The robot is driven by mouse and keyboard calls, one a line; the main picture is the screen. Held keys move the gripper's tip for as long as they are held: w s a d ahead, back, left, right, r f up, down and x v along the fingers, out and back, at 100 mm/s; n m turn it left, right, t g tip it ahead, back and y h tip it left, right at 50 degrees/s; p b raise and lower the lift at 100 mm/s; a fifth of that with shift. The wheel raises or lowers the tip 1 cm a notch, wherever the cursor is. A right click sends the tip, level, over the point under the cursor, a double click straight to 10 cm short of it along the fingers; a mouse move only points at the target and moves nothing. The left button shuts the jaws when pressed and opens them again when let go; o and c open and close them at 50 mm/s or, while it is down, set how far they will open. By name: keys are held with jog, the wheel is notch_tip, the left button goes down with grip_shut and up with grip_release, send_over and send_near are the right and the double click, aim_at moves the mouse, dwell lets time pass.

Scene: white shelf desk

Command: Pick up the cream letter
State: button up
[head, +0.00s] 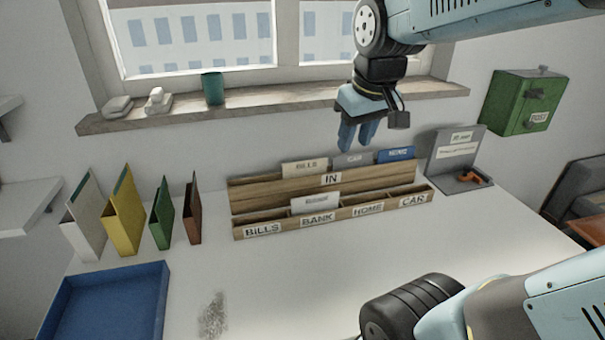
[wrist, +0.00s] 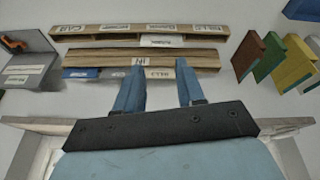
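The cream letter (head: 305,166), labelled BILLS, stands upright in the rear IN slot (head: 262,184) of the wooden sorter, at its left end. A grey CAR letter (head: 353,159) and a blue HOME letter (head: 396,154) stand to its right. My gripper (head: 355,146) is open and empty, pointing down near the wall behind the sorter, above the grey letter in the picture. In the wrist view the cream letter (wrist: 158,74) appears between the fingers (wrist: 160,66), beyond them; no contact shows. The lower part of the cream letter is hidden in the slot.
A white letter (head: 315,203) stands in the front row, marked BILLS, BANK, HOME, CAR. Coloured binders (head: 122,222) stand left, with a blue tray (head: 105,300) in front. A grey stand (head: 455,160) and green post box (head: 523,101) are right. The desk front is mostly clear.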

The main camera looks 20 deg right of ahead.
jog(key=w+f+n+g+h, duration=0.1)
jog(key=w+f+n+g, duration=0.3)
jog(key=w, duration=0.6)
jog(key=n+h, duration=1.2)
send_near(295, 170)
jog(key=d+r, duration=0.2)
jog(key=d, duration=0.1)
jog(key=shift+x, duration=3.95)
jog(key=shift+w+h, duration=0.2)
jog(key=shift+h, duration=0.1)
jog(key=shift+c, duration=0.4)
grip_shut()
